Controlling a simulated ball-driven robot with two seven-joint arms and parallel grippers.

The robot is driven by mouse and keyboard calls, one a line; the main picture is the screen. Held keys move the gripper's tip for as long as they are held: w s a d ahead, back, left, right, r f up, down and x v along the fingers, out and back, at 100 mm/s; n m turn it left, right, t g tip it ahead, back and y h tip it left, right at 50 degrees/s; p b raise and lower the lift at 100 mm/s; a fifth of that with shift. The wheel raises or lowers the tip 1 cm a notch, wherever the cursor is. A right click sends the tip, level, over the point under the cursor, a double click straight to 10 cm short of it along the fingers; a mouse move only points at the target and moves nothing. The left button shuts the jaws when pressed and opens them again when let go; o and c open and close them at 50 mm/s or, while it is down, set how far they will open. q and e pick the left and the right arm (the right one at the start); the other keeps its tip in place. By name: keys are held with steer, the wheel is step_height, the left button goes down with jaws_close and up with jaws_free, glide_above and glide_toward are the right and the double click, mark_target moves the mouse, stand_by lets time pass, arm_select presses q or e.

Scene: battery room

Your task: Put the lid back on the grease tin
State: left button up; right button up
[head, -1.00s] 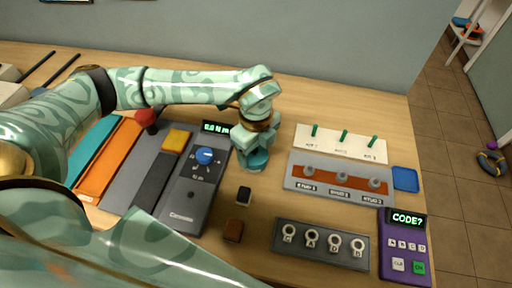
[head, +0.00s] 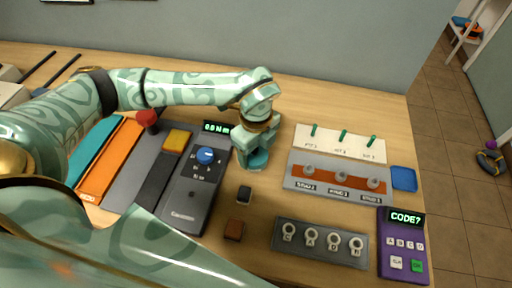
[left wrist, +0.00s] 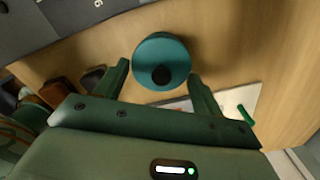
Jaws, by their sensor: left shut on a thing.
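My left gripper (head: 256,158) points down at the bench, between the grey torque device and the stud board. Its two fingers (left wrist: 160,80) stand apart on either side of a round teal lid with a black knob (left wrist: 162,47) in the left wrist view, and they are shut on it. In the head view a teal round piece (head: 259,163) shows just under the fingers, partly hidden by them. I cannot tell the tin apart from the lid there, nor whether the lid touches it. My right gripper is not in view.
To the left are the grey device with a blue knob (head: 205,155) and an orange tray (head: 108,160). To the right are the stud board (head: 338,180), a blue dish (head: 404,179) and a purple keypad (head: 402,245). Small dark (head: 244,194) and brown (head: 233,230) blocks lie in front.

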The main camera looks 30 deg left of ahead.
arm_select(q)
steer(key=shift+p, duration=0.3)
stand_by(0.6)
steer(key=shift+f, duration=0.1)
steer(key=o, duration=1.2)
steer(key=shift+c, duration=0.2)
steer(key=shift+r+p, duration=3.15)
steer(key=shift+r, duration=0.45)
steer(key=shift+f, duration=0.1)
jaws_close()
